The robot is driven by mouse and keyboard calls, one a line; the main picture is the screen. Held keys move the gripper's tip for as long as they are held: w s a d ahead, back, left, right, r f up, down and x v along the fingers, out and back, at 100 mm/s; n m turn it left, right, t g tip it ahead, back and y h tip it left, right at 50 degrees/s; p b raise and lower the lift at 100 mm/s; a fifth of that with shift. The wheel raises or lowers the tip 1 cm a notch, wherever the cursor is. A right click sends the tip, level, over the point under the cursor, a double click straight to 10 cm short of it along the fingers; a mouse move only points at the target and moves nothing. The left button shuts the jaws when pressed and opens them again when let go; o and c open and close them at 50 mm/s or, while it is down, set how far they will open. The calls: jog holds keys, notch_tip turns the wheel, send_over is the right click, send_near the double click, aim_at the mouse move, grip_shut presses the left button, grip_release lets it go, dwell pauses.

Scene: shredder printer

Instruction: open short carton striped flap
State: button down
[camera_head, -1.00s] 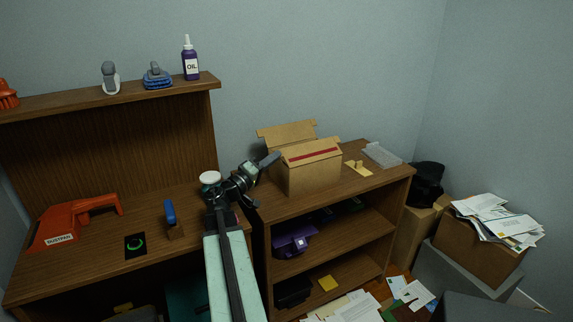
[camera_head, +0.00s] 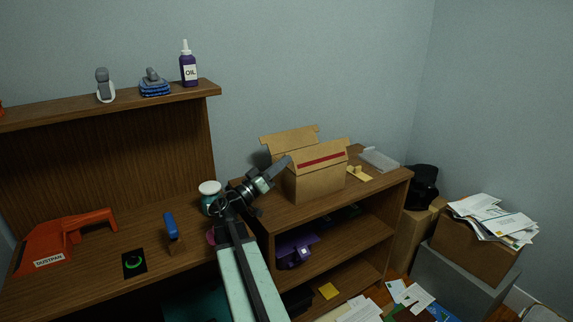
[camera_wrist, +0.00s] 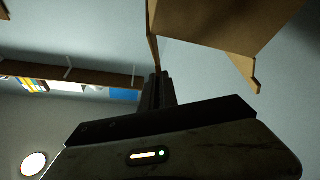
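The short carton (camera_head: 315,184) is a tan cardboard box on top of the low wooden shelf. Its striped flap (camera_head: 322,159), with a red band, is on the near side and looks tilted up from the near rim. A plain flap (camera_head: 288,138) stands raised at the back. My gripper (camera_head: 285,162) is at the carton's left end, by the left edge of the striped flap; contact cannot be told. In the wrist view its fingers (camera_wrist: 159,90) look close together with nothing between them. Part of the carton (camera_wrist: 215,22) shows above them.
A yellow bracket-like piece (camera_head: 359,174) and a clear tray (camera_head: 380,159) lie right of the carton. The wall is behind. A box of papers (camera_head: 478,245) stands at the right.

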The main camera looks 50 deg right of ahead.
jog(key=shift+w+a, duration=0.1)
jog(key=c, duration=2.1)
grip_release()
jog(key=o, duration=0.5)
jog(key=shift+a, duration=0.1)
jog(key=shift+a, duration=0.1)
jog(key=b+v, duration=0.1)
jog(key=v, duration=0.3)
jog(key=b+v, duration=0.2)
jog(key=v, duration=0.2)
jog(key=shift+s+a, duration=0.1)
jog(key=shift+s, duration=0.1)
